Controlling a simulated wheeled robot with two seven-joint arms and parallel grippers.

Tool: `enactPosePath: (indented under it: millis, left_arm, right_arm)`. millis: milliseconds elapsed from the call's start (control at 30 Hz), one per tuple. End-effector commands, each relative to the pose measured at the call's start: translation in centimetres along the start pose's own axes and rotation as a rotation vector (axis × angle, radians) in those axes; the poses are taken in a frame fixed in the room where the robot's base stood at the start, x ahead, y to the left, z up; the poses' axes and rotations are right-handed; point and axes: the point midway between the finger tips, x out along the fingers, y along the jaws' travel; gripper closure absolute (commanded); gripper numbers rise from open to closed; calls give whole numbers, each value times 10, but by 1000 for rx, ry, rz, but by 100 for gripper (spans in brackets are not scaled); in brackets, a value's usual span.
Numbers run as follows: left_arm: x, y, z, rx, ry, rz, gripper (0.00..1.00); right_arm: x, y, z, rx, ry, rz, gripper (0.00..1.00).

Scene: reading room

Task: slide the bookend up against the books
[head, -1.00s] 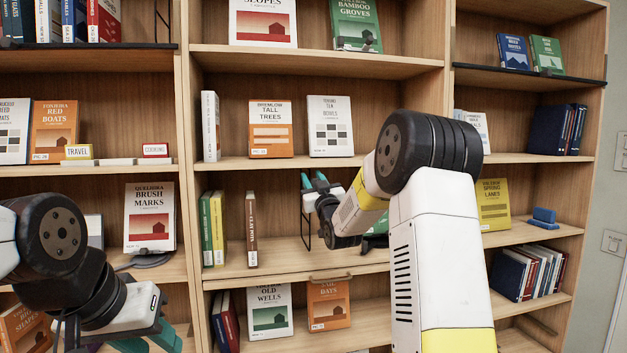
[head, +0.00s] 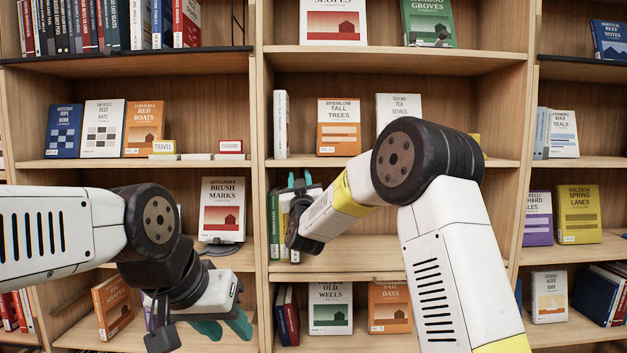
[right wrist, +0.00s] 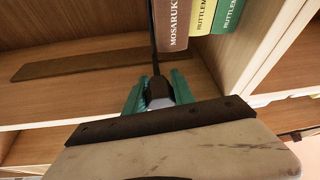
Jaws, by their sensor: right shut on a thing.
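The row of books stands upright on the middle bay's shelf. In the right wrist view a brown book (right wrist: 172,25), a yellow book (right wrist: 202,16) and a green book (right wrist: 230,14) stand side by side. In the head view the green book (head: 273,225) shows left of my right arm. The bookend (right wrist: 153,40) is a thin dark upright beside the brown book; they look touching or nearly so. My right gripper (head: 298,182), also in the right wrist view (right wrist: 160,88), is shut on it. My arm hides the bookend in the head view. My left gripper (head: 226,330) is open and empty.
A dark flat strip (right wrist: 85,65) lies on the shelf in the right wrist view. A brush marks book (head: 221,208) stands on a display stand in the left bay. Face-out books, such as one on old wells (head: 330,308), stand below. An upright panel (head: 260,180) divides the bays.

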Motion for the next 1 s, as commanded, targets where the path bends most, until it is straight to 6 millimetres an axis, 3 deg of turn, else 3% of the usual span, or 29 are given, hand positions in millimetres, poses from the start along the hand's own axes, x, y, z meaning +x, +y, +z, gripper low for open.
enactPosePath:
  millis: [367,400,500,833,1000]
  left_arm:
    - [0,0,0,0,0,0,64]
    - [0,0,0,0,0,0,64]
    - [0,0,0,0,0,0,64]
    - [0,0,0,0,0,0,64]
    - [0,0,0,0,0,0,64]
  right_arm:
    - [0,-4,-1,1,0,-3,100]
    - [0,-4,-1,1,0,-3,64]
    - [0,-3,-1,1,0,-2,48]
    - [-2,-2,0,0,0,0,48]
    - [-25,-2,0,1,-1,-2,48]
